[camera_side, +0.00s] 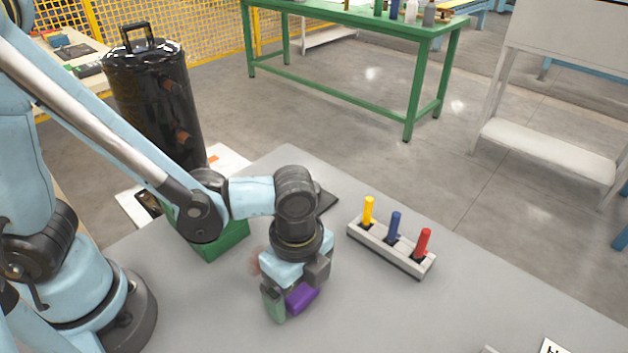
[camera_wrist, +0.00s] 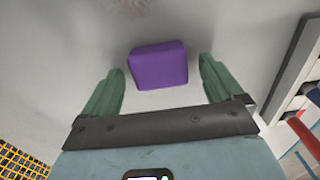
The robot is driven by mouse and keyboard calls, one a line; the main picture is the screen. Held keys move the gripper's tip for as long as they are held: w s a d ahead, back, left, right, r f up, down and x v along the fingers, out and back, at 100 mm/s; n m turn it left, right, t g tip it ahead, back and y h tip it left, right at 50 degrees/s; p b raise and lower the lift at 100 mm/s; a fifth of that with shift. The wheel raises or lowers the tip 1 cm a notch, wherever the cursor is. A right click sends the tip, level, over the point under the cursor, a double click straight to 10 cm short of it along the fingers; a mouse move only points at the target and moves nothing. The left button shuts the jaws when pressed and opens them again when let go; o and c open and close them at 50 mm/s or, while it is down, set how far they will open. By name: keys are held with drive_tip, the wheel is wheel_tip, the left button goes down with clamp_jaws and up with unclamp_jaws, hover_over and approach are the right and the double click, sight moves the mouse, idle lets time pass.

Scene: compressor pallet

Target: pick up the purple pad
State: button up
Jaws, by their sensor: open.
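The purple pad (camera_wrist: 158,66) is a small block with rounded edges. In the wrist view it lies on the grey table just beyond and between the fingers. My gripper (camera_wrist: 157,82) has two green fingers spread apart, one to each side of the pad, with visible gaps. In the side view my gripper (camera_side: 296,300) points down close above the table, and the purple pad (camera_side: 301,297) shows beside its near green finger. The other finger is mostly hidden there. I cannot tell the exact height between fingers and pad.
A grey rack (camera_side: 390,250) with yellow, blue and red pegs stands to the right on the grey table (camera_side: 480,300). A green box (camera_side: 222,243) stands left, behind my arm. A black cylinder (camera_side: 155,95) stands at the back left. The table's front right is mostly clear.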

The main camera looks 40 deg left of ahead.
sight(297, 296)
drive_tip(key=c, duration=1.2)
drive_tip(key=shift+r, duration=0.15)
drive_tip(key=shift+r, duration=0.5)
drive_tip(key=r, duration=0.1)
drive_tip(key=s+r, duration=0.1)
drive_tip(key=r, duration=0.1)
drive_tip(key=shift+d+r, duration=0.2)
drive_tip(key=s+d+r, duration=0.1)
drive_tip(key=s+r, duration=0.1)
drive_tip(key=s, duration=0.1)
drive_tip(key=s+d+r, duration=0.1)
drive_tip(key=s+r, duration=0.1)
drive_tip(key=s, duration=0.1)
drive_tip(key=s+d+r, duration=0.2)
drive_tip(key=s, duration=0.2)
drive_tip(key=shift+r, duration=0.15)
